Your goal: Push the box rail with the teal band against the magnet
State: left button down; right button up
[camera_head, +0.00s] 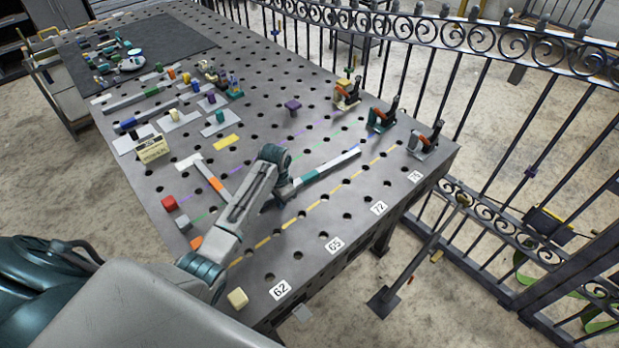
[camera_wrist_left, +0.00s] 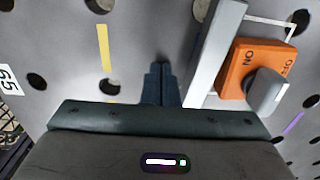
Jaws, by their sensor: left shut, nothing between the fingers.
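The rail with the teal band (camera_head: 309,178) lies on the perforated table, running up and right from beside my left gripper. My left gripper (camera_head: 282,187) points down at the rail's near end, partly hidden by its own arm. In the left wrist view its dark fingers (camera_wrist_left: 160,85) are shut and empty. A light grey rail (camera_wrist_left: 212,60) lies just right of them; its band does not show there. An orange magnet block (camera_wrist_left: 250,72) with an ON/OFF knob stands close on the rail's other side. Whether rail and block touch, I cannot tell. My right gripper is out of view.
A second rail with an orange band (camera_head: 215,183) lies to the left. Several toggle clamps (camera_head: 382,118) stand at the far right edge. A red block (camera_head: 169,202) and a yellow block (camera_head: 238,298) sit nearby. Dashed yellow lines mark the front strip, which is mostly clear.

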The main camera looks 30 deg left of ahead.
pick_arm(q)
jog(key=shift+w+a+r, duration=0.1)
jog(key=shift+w+a, duration=0.1)
jog(key=shift+a, duration=0.4)
jog(key=shift+w+a, duration=0.2)
jog(key=shift+a, duration=0.4)
jog(key=shift+w+a, duration=0.1)
jog(key=shift+s+d, duration=0.25)
jog(key=shift+d, duration=0.4)
jog(key=shift+s+d, duration=0.25)
jog(key=shift+d, duration=0.35)
notch_tip(320, 180, up, 8)
dwell(0.3)
dwell(0.4)
